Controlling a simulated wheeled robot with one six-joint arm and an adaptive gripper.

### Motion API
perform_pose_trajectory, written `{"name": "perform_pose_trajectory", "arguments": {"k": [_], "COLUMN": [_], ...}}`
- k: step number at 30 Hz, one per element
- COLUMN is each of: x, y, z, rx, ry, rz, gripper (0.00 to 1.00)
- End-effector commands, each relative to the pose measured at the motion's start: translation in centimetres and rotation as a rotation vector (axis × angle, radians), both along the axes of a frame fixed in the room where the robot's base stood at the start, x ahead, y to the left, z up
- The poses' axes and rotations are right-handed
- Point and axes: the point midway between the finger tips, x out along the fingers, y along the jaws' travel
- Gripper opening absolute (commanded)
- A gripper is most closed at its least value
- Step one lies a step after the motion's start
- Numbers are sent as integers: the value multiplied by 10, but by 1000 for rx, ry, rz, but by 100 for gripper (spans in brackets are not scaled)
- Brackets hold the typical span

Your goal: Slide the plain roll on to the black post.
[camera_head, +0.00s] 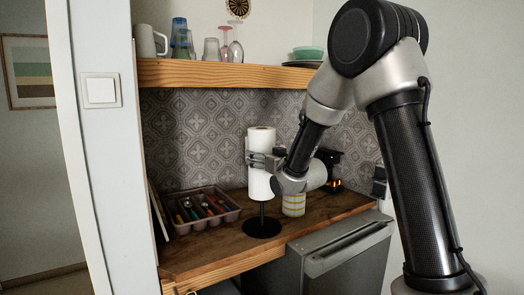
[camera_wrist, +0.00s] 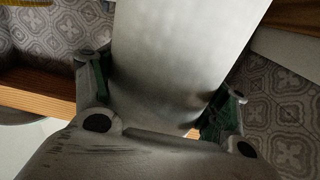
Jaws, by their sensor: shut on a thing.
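The plain roll (camera_head: 261,184) is white and upright above the counter in the head view. My gripper (camera_head: 262,160) is shut on its upper half. In the wrist view the roll (camera_wrist: 185,50) fills the space between the two fingers of my gripper (camera_wrist: 160,80). The black post (camera_head: 263,211) shows below the roll's lower end, rising from its round black base (camera_head: 263,229) on the counter. The roll's lower end is in line with the post and clear of the base. The post's top is hidden, so I cannot tell whether it is inside the roll.
A yellow-and-white patterned cylinder (camera_head: 293,205) stands close to the right of the post. A cutlery tray (camera_head: 230,216) lies to the left. A wooden shelf (camera_head: 215,74) with glasses runs above, over the counter (camera_head: 200,258). The counter's front left is clear.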

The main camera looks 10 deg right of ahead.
Motion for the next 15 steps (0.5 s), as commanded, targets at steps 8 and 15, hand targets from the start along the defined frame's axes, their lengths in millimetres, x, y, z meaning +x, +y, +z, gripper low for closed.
{"name": "perform_pose_trajectory", "arguments": {"k": [8,15], "x": [0,0], "y": [0,0], "z": [-25,-46], "rx": [0,1], "ry": [2,1], "rz": [0,0], "gripper": [46,46]}}
